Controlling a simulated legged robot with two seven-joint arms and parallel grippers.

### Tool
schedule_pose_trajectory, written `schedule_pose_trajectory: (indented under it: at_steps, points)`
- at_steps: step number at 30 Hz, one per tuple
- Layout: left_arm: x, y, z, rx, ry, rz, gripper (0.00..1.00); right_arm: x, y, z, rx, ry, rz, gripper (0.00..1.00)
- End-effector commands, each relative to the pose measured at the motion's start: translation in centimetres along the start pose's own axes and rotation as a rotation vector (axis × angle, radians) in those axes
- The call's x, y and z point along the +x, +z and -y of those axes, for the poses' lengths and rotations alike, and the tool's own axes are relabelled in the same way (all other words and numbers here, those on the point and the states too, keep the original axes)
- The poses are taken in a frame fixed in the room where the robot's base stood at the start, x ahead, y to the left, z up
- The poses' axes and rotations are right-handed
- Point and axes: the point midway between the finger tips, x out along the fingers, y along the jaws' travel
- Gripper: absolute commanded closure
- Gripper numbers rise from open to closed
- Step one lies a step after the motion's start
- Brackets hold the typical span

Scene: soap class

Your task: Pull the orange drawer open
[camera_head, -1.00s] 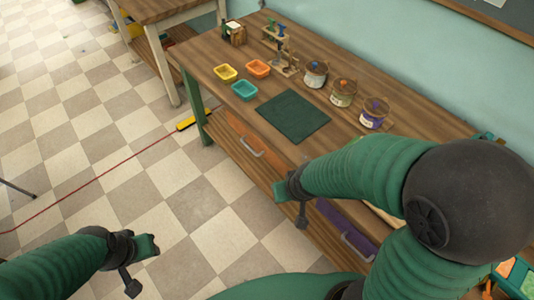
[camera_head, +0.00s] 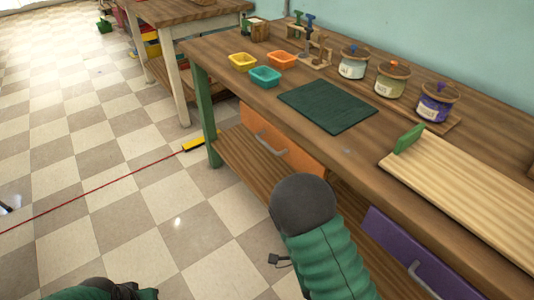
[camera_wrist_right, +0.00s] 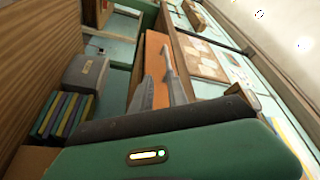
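The orange drawer (camera_head: 297,151) is under the workbench top, with a grey handle (camera_head: 268,144) on its face. Its front looks flush with the bench, as far as I can see. In the right wrist view, grey parts of my right gripper (camera_wrist_right: 160,92) are close to the orange drawer face (camera_wrist_right: 154,55). Whether they touch or enclose the handle is unclear. My left gripper (camera_head: 135,291) is at the bottom edge, mostly cut off, far from the drawer.
A purple drawer (camera_head: 425,262) is at the right under the same bench. A green mat (camera_head: 327,106), small coloured trays, lidded jars and a light board (camera_head: 470,185) stand on top. A lower shelf (camera_head: 250,165) runs beneath.

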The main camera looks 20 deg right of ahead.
Motion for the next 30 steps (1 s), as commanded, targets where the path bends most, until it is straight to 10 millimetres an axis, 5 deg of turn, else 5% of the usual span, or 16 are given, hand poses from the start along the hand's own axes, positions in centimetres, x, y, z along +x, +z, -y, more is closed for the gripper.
schedule_pose_trajectory:
  at_steps: [6,12,15,24,30]
  points:
    - [2.7,0.7,0.0,0.0,0.0,0.001,0.64,1.8,-0.5,1.0,-0.024,-0.046,-0.005,0.8]
    - [7.5,1.8,0.0,0.0,0.0,0.002,0.64,4.3,0.2,0.6,-0.024,-0.047,0.002,0.8]
    - [5.4,1.4,0.0,0.0,0.0,0.002,0.64,6.8,-0.4,1.8,-0.025,-0.039,0.006,0.8]
    - [3.8,0.9,0.0,0.0,0.0,0.001,0.64,13.6,-0.3,1.9,-0.024,-0.038,0.007,0.8]
    - [3.6,0.9,0.0,0.0,0.0,0.001,0.64,15.6,-0.2,1.8,-0.024,-0.037,0.007,0.8]
